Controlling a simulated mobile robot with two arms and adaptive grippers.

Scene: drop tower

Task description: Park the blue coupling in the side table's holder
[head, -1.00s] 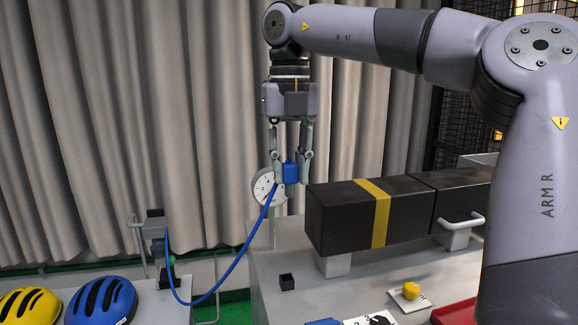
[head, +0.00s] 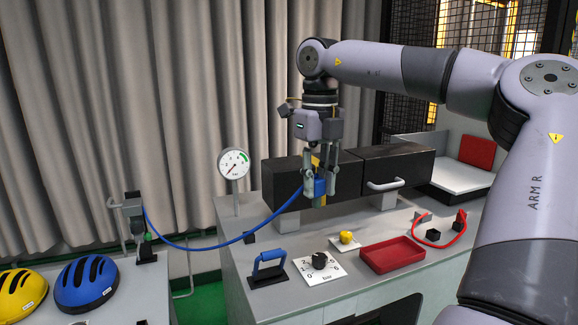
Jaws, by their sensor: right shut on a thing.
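My right gripper (head: 319,190) is shut on the blue coupling (head: 319,186), in front of the long black box with a yellow band. The fingers hide part of the coupling. A blue hose (head: 215,247) runs from it, sagging left to a grey post unit (head: 133,210) on the side table (head: 100,305) at the left. A small black block (head: 147,254) stands at the foot of that unit; I cannot tell whether it is the holder. Another small black block (head: 249,238) sits on the bench near the gauge. My left gripper is not in view.
The bench holds a gauge (head: 233,164), the black box (head: 283,182), a blue-handled tool (head: 269,265), a dial plate (head: 320,267), a yellow knob (head: 346,237), a red tray (head: 392,254) and a red hose (head: 440,243). Yellow (head: 22,293) and blue (head: 86,285) helmets lie on the side table.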

